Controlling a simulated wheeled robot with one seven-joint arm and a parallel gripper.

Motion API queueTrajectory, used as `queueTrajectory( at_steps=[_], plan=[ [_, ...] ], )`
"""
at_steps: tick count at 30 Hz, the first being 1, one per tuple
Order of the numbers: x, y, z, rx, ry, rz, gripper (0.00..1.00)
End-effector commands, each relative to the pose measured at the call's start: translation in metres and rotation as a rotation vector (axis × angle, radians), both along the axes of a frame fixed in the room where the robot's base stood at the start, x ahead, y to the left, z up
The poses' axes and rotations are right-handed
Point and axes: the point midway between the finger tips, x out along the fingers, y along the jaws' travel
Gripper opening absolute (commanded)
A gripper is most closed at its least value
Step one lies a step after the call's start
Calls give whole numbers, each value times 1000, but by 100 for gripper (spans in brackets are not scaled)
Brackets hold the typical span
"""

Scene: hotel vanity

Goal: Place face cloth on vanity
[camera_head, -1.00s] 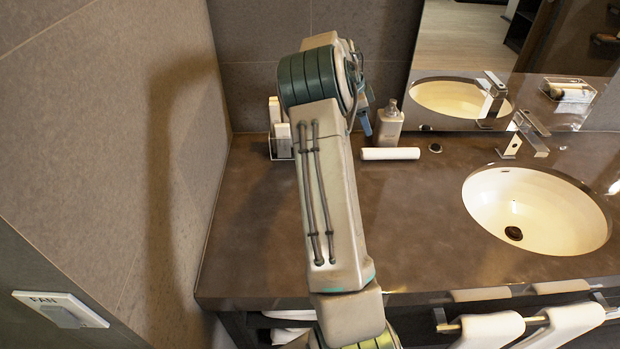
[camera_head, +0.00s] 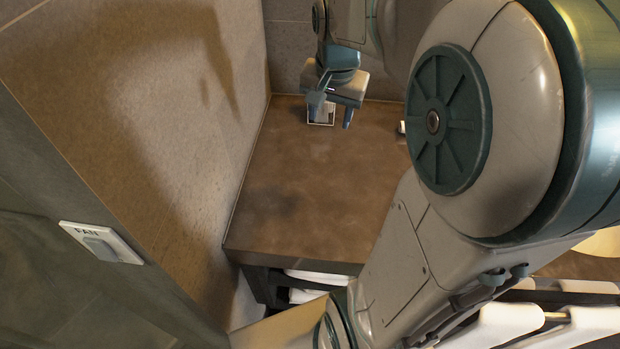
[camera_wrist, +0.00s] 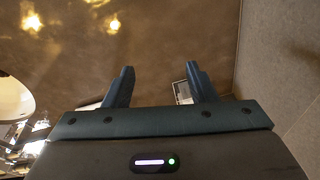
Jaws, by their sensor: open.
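The vanity (camera_head: 310,185) is a brown stone counter, bare across its left part in the head view. My gripper (camera_head: 331,112) is above its back left area, pointing down, with its fingers apart and nothing between them. In the wrist view my gripper (camera_wrist: 160,71) is also open and empty over the counter (camera_wrist: 190,40). I cannot tell which white item is the face cloth. White cloths (camera_head: 505,325) hang on the front rail, and folded white ones (camera_head: 318,277) lie on the shelf below. A small white end (camera_head: 402,127) shows on the counter; my arm hides the rest.
A small caddy (camera_head: 321,114) stands at the back left corner, close beneath my gripper. The side wall (camera_head: 200,110) with the fan switch (camera_head: 101,242) bounds the left. My arm covers most of the sink side; part of the basin (camera_wrist: 12,98) shows in the wrist view.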

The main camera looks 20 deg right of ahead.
Motion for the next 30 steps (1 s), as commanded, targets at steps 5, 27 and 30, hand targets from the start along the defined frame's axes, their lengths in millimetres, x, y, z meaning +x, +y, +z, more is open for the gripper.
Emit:
queueTrajectory(
  at_steps=[5,27,30],
  plan=[
    [-49,47,-2,-30,-38,280,51],
    [-124,93,-26,-128,-83,705,51],
    [-124,93,-26,-128,-83,704,51]
  ],
)
